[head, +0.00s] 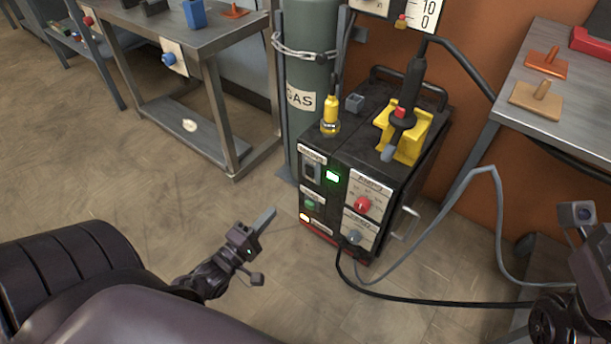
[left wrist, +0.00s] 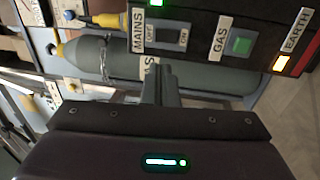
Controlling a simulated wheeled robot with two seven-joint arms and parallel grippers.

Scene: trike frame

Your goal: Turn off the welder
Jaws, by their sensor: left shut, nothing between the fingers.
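The black welder (head: 405,190) stands on the floor beside the gas bottle. Its front has a MAINS rocker switch (head: 311,173), a lit green lamp (head: 333,177), a green GAS button (head: 310,204) and a lit orange EARTH lamp (head: 305,217). My left gripper (head: 268,217) is shut and empty, left of the welder's front and apart from it. In the left wrist view the closed fingers (left wrist: 159,72) point toward the panel just below the MAINS switch (left wrist: 166,38), marked OFF and ON. I cannot tell which side is pressed. My right gripper's fingers are out of view.
The chained gas bottle (head: 310,60) stands left of the welder. A yellow torch holder (head: 405,135) sits on top. Cables (head: 440,302) run across the floor to the right. Metal benches stand at left (head: 225,35) and right (head: 515,75). Floor left of the welder is clear.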

